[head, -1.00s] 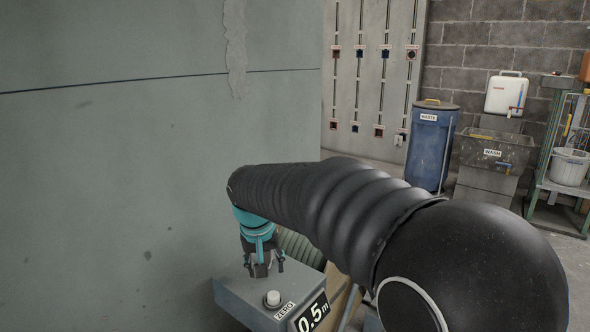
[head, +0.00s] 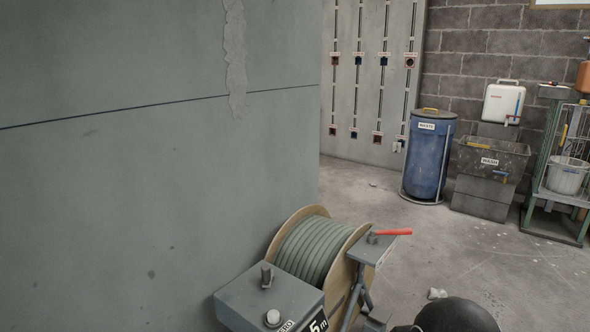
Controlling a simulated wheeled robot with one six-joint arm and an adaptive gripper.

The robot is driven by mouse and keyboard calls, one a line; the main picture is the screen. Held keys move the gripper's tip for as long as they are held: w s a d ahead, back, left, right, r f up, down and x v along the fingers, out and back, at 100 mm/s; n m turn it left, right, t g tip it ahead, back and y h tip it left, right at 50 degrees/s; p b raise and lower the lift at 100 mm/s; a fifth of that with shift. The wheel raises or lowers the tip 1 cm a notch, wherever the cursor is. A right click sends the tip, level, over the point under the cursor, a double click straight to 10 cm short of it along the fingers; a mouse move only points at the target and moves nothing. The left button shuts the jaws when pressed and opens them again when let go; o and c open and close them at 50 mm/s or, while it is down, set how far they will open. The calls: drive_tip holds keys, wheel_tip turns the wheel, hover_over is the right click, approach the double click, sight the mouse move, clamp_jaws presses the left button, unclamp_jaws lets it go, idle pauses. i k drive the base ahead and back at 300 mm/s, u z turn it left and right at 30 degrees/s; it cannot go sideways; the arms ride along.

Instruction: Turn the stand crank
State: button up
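The stand crank, with a red handle (head: 394,232), sits on the grey top plate (head: 368,252) of the reel stand, at the lower middle of the head view. The handle points right and lies about level. Just left of it is a wooden reel (head: 347,262) wound with green conduit (head: 308,250). My gripper is out of view; only a black rounded part of my arm shows at the bottom edge.
A large grey wall panel (head: 150,190) fills the left, close to the reel. Free concrete floor (head: 455,255) lies right of the stand, with a small pale scrap (head: 437,293) on it. A blue waste bin (head: 428,160), a wash trough (head: 490,160) and a shelf rack (head: 560,190) stand behind.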

sight(267, 274)
drive_tip(key=u, duration=1.9)
drive_tip(key=k, duration=1.45)
drive_tip(key=z, duration=0.45)
